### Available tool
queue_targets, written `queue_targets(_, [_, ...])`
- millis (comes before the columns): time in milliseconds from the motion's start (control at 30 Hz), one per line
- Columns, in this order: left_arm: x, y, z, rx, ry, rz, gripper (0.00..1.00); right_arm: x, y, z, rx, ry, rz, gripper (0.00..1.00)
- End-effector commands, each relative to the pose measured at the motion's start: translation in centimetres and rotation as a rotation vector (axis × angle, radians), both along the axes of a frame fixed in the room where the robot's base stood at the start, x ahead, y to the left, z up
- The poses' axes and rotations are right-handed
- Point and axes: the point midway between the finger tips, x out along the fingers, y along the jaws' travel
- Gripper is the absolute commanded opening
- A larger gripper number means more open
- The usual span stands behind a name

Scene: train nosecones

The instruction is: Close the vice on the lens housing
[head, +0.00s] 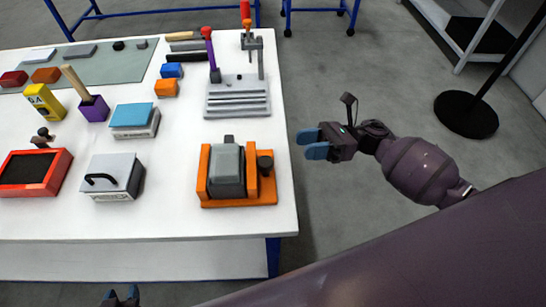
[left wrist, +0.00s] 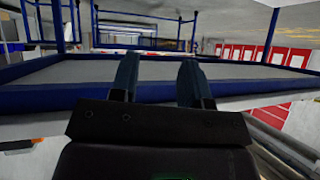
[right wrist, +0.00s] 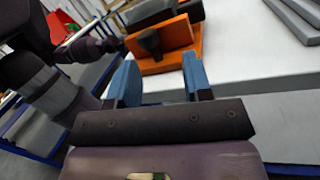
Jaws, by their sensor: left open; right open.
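The orange vice (head: 239,199) stands near the right edge of the white table, with a dark round knob (head: 265,164) on its right side. The grey lens housing (head: 228,165) sits between its orange jaws; I cannot tell whether both jaws touch it. In the right wrist view the vice (right wrist: 182,37) and its knob (right wrist: 150,42) show beyond my fingers. My right gripper (head: 317,142) is open and empty, off the table's right edge, to the right of the vice. My left gripper (head: 121,296) is open and empty, low in front of the table.
A grey stepped block (head: 237,97) with a toggle clamp stands behind the vice. A grey box with a black handle (head: 112,176) and a red-framed tray (head: 35,172) lie to its left. The white table (head: 180,215) is bare just left of the vice. A black stand (head: 466,114) is at right.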

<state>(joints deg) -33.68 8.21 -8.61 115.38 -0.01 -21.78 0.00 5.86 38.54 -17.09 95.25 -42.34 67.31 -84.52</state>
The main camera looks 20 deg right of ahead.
Motion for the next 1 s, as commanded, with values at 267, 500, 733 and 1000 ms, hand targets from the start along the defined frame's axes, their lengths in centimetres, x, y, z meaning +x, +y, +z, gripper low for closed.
queue_targets(267, [-0.2,0.1,0.0,0.002,0.003,0.001,0.43,-0.2,-1.4,0.3,-0.129,-0.250,0.182,0.45])
queue_targets(500, [0.0,0.1,0.6,0.002,-0.005,0.001,0.43,-0.5,0.8,0.5,-0.130,-0.262,0.192,0.45])
queue_targets(733, [-0.3,0.2,1.2,0.002,-0.006,0.004,0.43,-1.0,4.8,0.6,-0.128,-0.260,0.191,0.45])
queue_targets(1000, [-0.9,0.4,1.2,0.002,0.007,0.008,0.43,-1.4,8.2,0.4,-0.130,-0.258,0.190,0.45])
